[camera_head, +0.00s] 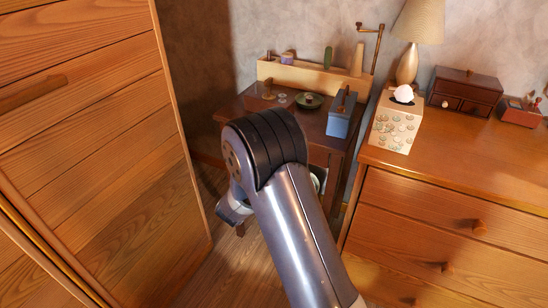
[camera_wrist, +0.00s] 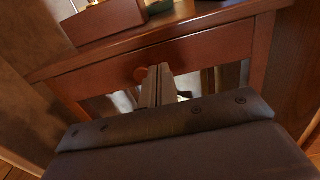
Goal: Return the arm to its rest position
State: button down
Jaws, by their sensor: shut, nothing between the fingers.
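My arm (camera_head: 290,225) reaches up from the bottom of the head view and bends at a dark joint in front of a small dark wooden table. Past that joint, the wrist part (camera_head: 233,208) points down and shows only in part; the fingers are hidden there. In the wrist view my gripper (camera_wrist: 158,72) is shut and empty, its two fingers side by side.
A large wooden cabinet (camera_head: 90,130) stands close at the left. A wooden dresser (camera_head: 460,205) with a tissue box (camera_head: 396,125) and a lamp (camera_head: 415,25) stands at the right. Some floor shows between.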

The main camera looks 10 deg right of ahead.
jog(key=v, duration=0.7)
jog(key=shift+p, duration=0.35)
jog(key=shift+a+f, duration=0.1)
jog(key=x, duration=1.3)
jog(key=shift+w+d+b, duration=0.2)
jog(key=shift+w+b, duration=0.05)
jog(key=shift+b, duration=0.2)
jog(key=shift+f, duration=0.1)
